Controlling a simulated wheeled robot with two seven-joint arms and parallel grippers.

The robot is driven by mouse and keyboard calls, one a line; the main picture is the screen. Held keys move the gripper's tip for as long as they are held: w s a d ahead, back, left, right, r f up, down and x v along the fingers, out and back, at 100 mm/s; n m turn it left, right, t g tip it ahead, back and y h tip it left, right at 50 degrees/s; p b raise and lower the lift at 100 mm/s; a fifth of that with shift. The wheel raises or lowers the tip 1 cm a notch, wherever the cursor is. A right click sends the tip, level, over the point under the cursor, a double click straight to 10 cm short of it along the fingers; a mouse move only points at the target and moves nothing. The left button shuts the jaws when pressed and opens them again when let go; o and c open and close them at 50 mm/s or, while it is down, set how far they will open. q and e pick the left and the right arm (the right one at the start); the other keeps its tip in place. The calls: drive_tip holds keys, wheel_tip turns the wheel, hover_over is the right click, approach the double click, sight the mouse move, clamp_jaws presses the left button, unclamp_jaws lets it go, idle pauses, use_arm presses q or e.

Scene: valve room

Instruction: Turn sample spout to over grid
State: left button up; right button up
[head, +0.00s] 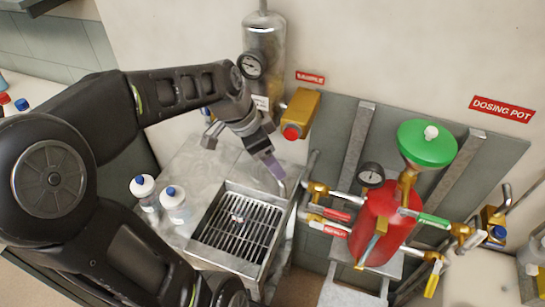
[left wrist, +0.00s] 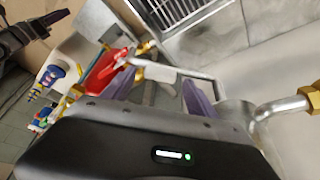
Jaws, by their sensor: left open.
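My left gripper (head: 271,166) is open, its purple fingers pointing down over the back right corner of the grid basin. The sample spout is a bent silver pipe; its end (head: 283,188) shows just below the fingers in the head view, the rest hidden by the gripper. In the left wrist view the spout (left wrist: 280,107) runs from a brass nut at the right edge, outside the fingers (left wrist: 158,88). The steel grid (head: 238,228) lies in a square basin left of the spout end. Part of my right gripper (left wrist: 48,20) shows at top left; its opening is unclear.
A sample cylinder (head: 264,50) with a gauge and a brass valve block (head: 300,112) are on the wall. The red dosing pot (head: 375,225) with its green funnel (head: 427,143) and several valves stands right of the basin. Two bottles (head: 158,200) stand left of it.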

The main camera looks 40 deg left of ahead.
use_arm(q)
drive_tip(key=shift+w+d+f, duration=0.1)
drive_tip(key=shift+w+f, duration=0.1)
drive_tip(key=shift+f, duration=0.45)
clamp_jaws()
idle(0.4)
